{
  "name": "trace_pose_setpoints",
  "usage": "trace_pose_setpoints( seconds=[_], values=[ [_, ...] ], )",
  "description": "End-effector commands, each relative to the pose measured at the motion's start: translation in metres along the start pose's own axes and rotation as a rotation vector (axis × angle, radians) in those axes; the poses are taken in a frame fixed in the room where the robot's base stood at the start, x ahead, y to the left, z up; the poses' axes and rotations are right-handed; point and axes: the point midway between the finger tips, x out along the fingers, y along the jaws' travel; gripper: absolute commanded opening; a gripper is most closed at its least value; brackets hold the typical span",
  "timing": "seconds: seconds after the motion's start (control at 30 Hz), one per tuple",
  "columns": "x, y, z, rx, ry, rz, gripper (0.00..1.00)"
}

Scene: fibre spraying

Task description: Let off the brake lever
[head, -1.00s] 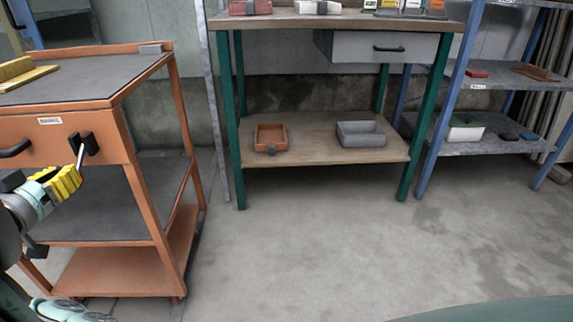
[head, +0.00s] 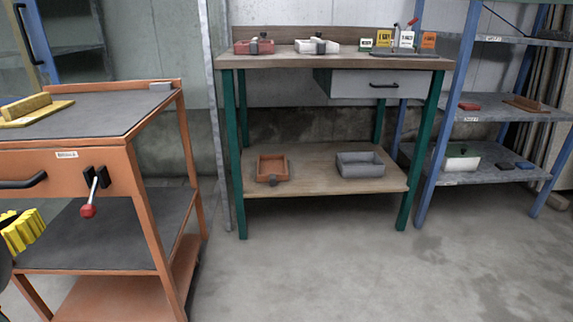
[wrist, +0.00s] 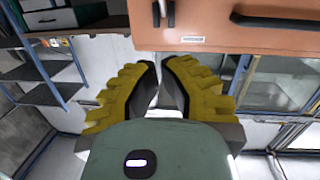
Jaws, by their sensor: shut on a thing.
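The brake lever (head: 92,191) is a short metal rod with a red knob in a black bracket on the orange cart's front. It hangs down in the head view, and nothing touches its knob. In the wrist view the lever's bracket (wrist: 163,12) shows at the top edge; the knob is out of frame. My gripper (wrist: 160,66) has yellow ribbed fingers, their tips close together with a narrow gap. I see nothing between them. In the head view my gripper (head: 20,230) is at the left edge, left of the lever and apart from it.
The orange cart (head: 147,205) has a dark handle (head: 22,181) left of the lever and a yellow block (head: 27,106) on top. A workbench (head: 330,62) with trays and a blue shelf rack (head: 437,130) stand behind. The floor to the right is clear.

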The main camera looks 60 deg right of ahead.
Motion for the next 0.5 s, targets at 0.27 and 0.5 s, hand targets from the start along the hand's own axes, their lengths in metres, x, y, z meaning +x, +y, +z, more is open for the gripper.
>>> trace_pose_setpoints(
  seconds=[0.27, 0.5],
  values=[
    [-0.023, -0.001, -0.001, 0.0, 0.0, -0.004, 0.0],
    [-0.024, 0.0, -0.001, 0.0, 0.0, -0.002, 0.0]
  ],
)
